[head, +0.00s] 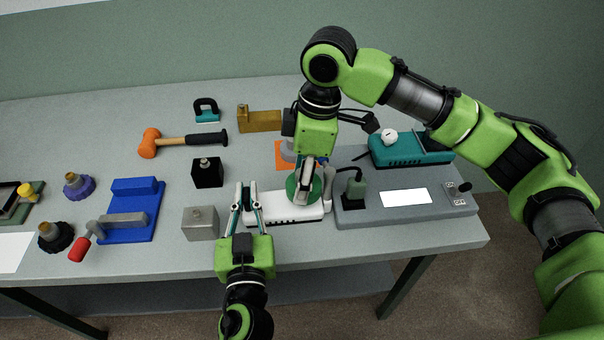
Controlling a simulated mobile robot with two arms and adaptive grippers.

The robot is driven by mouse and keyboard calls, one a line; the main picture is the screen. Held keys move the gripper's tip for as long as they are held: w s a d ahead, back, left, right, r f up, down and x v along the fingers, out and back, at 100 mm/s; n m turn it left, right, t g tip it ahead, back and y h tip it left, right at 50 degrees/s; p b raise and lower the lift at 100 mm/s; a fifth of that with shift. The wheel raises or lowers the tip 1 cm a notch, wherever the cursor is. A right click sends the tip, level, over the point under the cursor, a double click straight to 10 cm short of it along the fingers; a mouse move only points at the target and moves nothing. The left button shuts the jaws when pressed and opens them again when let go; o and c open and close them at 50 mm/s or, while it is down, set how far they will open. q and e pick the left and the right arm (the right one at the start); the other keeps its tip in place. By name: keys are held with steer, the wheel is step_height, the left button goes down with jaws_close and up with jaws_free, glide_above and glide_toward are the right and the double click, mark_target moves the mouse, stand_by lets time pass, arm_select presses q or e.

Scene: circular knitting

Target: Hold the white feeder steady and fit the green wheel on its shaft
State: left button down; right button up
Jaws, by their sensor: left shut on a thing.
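The white feeder (285,214) lies near the front edge of the table, left of the grey control box. My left gripper (245,190) reaches up from below and is shut on the feeder's left end. The green wheel (293,189) is at the top of the feeder's right part. My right gripper (309,170) points down from above, right at the wheel, with a finger overlapping it. I cannot tell whether its fingers grip the wheel. The shaft is hidden behind the wheel and gripper, so I cannot tell whether the wheel is on it.
The grey box (430,207) with a plug stands close on the right. A teal device (410,152) is behind it. A black block (207,174) and a grey block (200,224) stand left of the feeder. A blue fixture (130,219) and a mallet (172,140) are farther left.

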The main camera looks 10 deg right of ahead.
steer(key=shift+f, duration=1.2)
steer(key=o, duration=1.2)
steer(key=r, duration=0.4)
steer(key=d+r, duration=0.1)
steer(key=r, duration=0.7)
steer(key=shift+s+d, duration=0.1)
steer(key=shift+d, duration=0.3)
arm_select(q)
steer(key=c, duration=2.4)
jaws_free()
steer(key=shift+o, duration=0.2)
